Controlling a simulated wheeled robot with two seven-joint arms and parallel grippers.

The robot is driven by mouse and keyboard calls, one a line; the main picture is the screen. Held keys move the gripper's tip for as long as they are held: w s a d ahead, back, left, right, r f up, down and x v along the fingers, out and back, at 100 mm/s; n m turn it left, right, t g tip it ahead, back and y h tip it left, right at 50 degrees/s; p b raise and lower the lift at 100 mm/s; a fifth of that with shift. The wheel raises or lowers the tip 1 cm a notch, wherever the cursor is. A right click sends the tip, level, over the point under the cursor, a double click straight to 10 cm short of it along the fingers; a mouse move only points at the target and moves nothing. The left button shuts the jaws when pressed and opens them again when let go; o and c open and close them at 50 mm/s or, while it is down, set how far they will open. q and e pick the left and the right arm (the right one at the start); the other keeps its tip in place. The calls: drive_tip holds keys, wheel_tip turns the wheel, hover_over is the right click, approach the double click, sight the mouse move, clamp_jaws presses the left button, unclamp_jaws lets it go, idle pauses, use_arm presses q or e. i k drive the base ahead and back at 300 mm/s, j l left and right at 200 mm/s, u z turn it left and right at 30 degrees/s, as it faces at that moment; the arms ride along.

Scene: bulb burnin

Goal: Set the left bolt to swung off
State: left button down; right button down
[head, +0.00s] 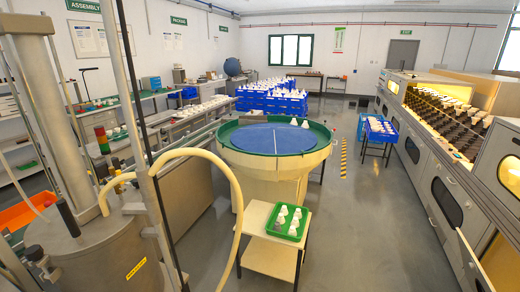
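A large grey metal vessel (115,248) stands at the near left, with a tall upright cylinder (48,100) rising behind its top. A dark upright rod-like part (68,218) sits on the vessel's lid, and a dark fitting (38,256) sits at its left edge. These may be lid bolts. I cannot tell for sure which is the left bolt, or whether it is swung on or off. A pale hose (222,165) arches from the vessel to the right and down. Neither of my grippers is in view.
A round green-rimmed bowl (318,131) stands ahead. Before it, a small table (262,262) holds a green tray (276,230) of white bulbs. Metal poles (145,190) rise beside the vessel. An oven row (440,185) lines the right. The floor (375,225) between is clear.

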sight(34, 254)
drive_tip(key=u, duration=2.7)
